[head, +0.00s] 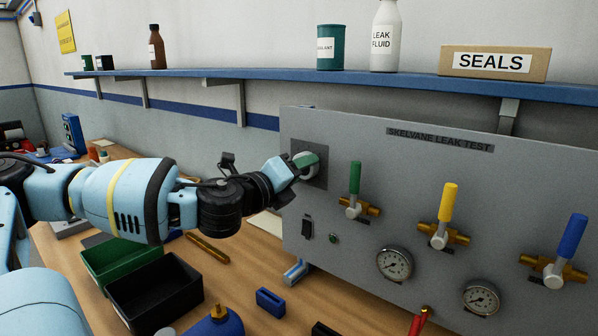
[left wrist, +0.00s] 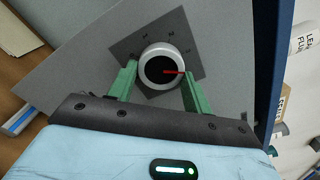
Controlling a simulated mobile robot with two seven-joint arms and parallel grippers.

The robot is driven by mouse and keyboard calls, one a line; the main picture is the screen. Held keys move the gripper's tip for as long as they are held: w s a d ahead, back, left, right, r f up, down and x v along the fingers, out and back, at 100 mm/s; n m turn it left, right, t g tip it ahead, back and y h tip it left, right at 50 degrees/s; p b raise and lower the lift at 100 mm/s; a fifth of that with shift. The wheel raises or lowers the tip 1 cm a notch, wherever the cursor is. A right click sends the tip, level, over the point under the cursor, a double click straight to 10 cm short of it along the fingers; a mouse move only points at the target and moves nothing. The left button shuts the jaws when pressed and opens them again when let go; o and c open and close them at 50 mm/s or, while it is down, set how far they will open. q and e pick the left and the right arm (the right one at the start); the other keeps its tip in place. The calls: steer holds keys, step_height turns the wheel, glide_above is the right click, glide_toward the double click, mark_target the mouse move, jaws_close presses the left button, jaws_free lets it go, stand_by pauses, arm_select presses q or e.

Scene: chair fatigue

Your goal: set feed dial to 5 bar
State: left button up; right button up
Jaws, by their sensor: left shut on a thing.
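The feed dial shows in the left wrist view as a white round knob (left wrist: 145,64) with a black face and a red pointer line, on a dark square plate (left wrist: 190,30) with small marks. The pointer runs toward the right of that picture; the marks are too small to read. My left gripper (head: 304,162) reaches the dial at the left end of the grey panel (head: 350,135). Its green fingers, seen in the left wrist view (left wrist: 160,74), are shut on the dial from both sides. In the head view they partly hide it. My right gripper is not in view.
The panel carries green (head: 355,178), yellow (head: 447,203) and blue (head: 572,237) valve handles, two gauges (head: 394,264), and a black switch (head: 307,228). A shelf (head: 350,76) with bottles and a SEALS box (head: 495,62) runs above. Green (head: 105,262) and black (head: 155,292) bins stand below my arm.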

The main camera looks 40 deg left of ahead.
arm_select(q)
steer(key=m, duration=1.1)
steer(key=shift+a+m+b, duration=0.25)
steer(key=shift+m+b, duration=0.1)
steer(key=shift+m, duration=0.05)
stand_by(0.3)
steer(key=o, duration=0.8)
steer(key=shift+o, duration=0.9)
steer(key=shift+s, duration=0.1)
